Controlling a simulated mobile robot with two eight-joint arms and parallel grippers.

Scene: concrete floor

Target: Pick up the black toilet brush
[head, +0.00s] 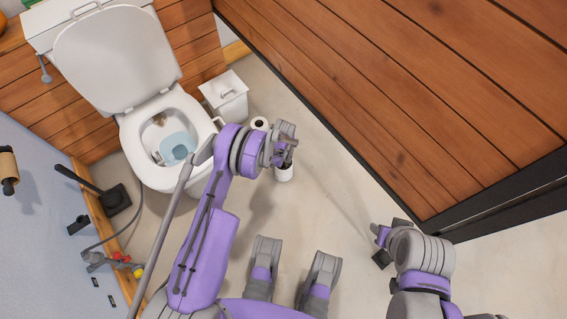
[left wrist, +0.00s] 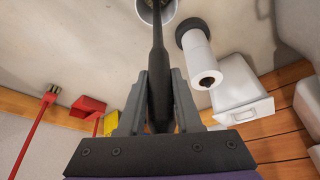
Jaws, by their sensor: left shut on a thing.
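My left gripper (head: 286,146) is shut on the black toilet brush (left wrist: 158,60), gripping its dark handle. In the left wrist view the handle runs between the two fingers (left wrist: 160,105) up to a round, pale holder (left wrist: 143,10) at the top edge. In the head view a white holder (head: 284,173) shows just below the left gripper. The brush head is hidden, and I cannot tell whether it is still inside the holder. My right gripper (head: 388,243) is at the lower right, with its dark fingers apart and nothing between them.
A white toilet (head: 150,125) with raised lid stands at left. A white bin (head: 226,98) and a toilet roll stand (left wrist: 195,50) are close to the held brush. A black long-handled item (head: 115,199) stands by the left wall. A wooden wall is at right; the floor between is clear.

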